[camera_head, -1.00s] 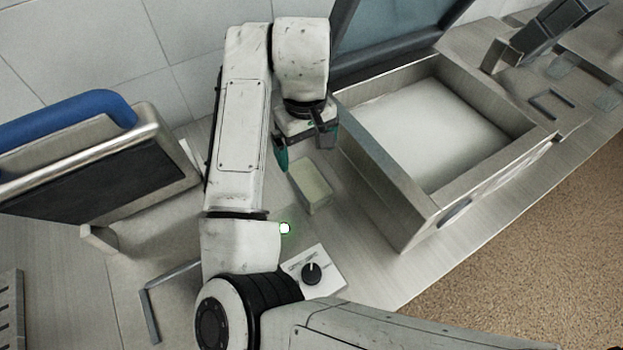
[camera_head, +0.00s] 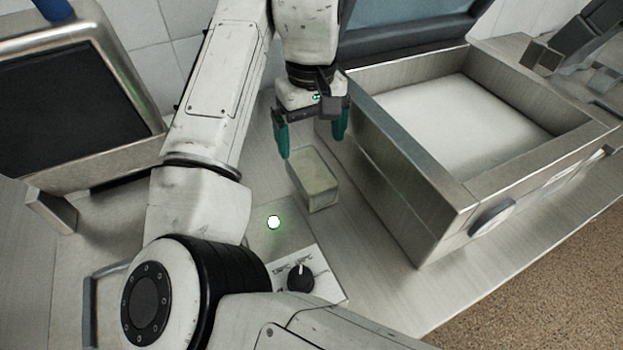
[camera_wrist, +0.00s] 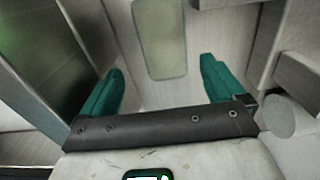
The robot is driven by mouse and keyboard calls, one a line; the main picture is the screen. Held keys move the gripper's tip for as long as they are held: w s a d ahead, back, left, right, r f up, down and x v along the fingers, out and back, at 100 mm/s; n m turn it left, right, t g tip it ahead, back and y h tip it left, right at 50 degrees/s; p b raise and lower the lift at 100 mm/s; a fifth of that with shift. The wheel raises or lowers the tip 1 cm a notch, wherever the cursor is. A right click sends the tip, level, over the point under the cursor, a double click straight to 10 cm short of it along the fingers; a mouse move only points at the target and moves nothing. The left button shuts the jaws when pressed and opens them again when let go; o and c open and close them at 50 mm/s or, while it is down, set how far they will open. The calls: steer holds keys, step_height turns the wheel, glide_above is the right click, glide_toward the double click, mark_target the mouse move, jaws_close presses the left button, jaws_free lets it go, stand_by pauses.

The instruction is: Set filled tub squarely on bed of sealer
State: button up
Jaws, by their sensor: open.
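The tub (camera_head: 318,182) is a small pale grey-green box standing on the steel counter, left of the large steel basin. Its contents cannot be made out. My gripper (camera_head: 311,145) is open and empty, with teal fingers pointing down just behind and above the tub. In the wrist view the tub's pale top (camera_wrist: 160,35) lies beyond the fingertips and between their lines, slightly tilted; no contact shows. A dark flat panel in a steel frame (camera_head: 68,98) at the left seems to be the sealer's bed; I cannot be sure.
The steel basin (camera_head: 440,215) with a pale floor and raised walls stands close to the tub's right. A blue bar (camera_head: 55,8) shows at top left.

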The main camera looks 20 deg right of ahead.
mark_target(310, 166)
steer(key=shift+s+a+f, duration=0.1)
steer(key=shift+f, duration=1.1)
steer(key=shift+s+a+f, duration=0.1)
steer(key=shift+s+f, duration=0.05)
steer(key=shift+f, duration=1)
steer(key=shift+s+a+f, duration=0.1)
steer(key=shift+f, duration=1.1)
steer(key=shift+c, duration=0.4)
steer(key=c, duration=1.3)
steer(key=shift+o, duration=0.2)
steer(key=shift+r, duration=0.9)
steer(key=s+r, duration=0.1)
steer(key=r, duration=0.1)
steer(key=s+r, duration=0.2)
steer(key=r, duration=0.1)
steer(key=s+r+p, duration=0.1)
steer(key=s+r, duration=0.1)
steer(key=r, duration=0.1)
steer(key=shift+a, duration=0.15)
steer(key=s+r, duration=0.3)
steer(key=s, duration=0.6)
steer(key=shift+r+p, duration=0.15)
steer(key=shift+p, duration=0.2)
